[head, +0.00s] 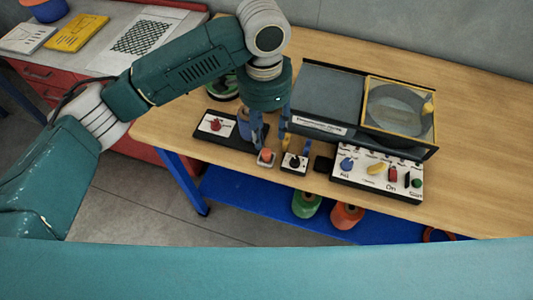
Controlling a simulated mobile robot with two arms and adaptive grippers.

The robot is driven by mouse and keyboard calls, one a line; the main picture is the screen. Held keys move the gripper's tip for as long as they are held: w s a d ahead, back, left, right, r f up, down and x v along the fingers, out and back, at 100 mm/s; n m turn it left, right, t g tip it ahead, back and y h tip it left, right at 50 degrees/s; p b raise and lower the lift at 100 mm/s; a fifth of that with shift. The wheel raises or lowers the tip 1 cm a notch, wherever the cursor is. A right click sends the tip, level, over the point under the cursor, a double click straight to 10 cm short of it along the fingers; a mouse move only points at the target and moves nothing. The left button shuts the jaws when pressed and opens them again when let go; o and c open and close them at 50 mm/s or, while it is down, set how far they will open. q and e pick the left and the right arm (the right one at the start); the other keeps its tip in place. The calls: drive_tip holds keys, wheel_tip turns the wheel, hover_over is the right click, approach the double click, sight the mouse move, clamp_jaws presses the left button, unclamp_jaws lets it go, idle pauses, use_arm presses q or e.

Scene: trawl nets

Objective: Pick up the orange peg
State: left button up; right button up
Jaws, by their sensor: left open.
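The orange peg (267,154) shows as a small orange top on a small pale block near the front edge of the wooden table (480,110). My left gripper (262,142) points down just above the peg, with its fingers apart. It is open and holds nothing that I can see. I cannot tell whether the fingertips touch the peg. My right gripper is out of view.
Right of the peg is a small switch box (295,162), then a control panel (381,174) with knobs. A dark panel with a red knob (215,125) lies left. A framed machine (330,95) stands behind. Green (306,204) and orange (346,215) spools sit on the blue shelf below.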

use_arm(q)
hover_over(267, 151)
drive_tip(key=f, duration=0.3)
drive_tip(key=f+p, duration=0.1)
drive_tip(key=shift+a+f, duration=0.3)
drive_tip(key=shift+a, duration=0.05)
drive_tip(key=f, duration=0.1)
drive_tip(key=f+p, duration=0.1)
drive_tip(key=f, duration=0.1)
drive_tip(key=f+p, duration=0.1)
drive_tip(key=shift+d+f, duration=0.25)
drive_tip(key=shift+f, duration=0.6)
drive_tip(key=c, duration=1)
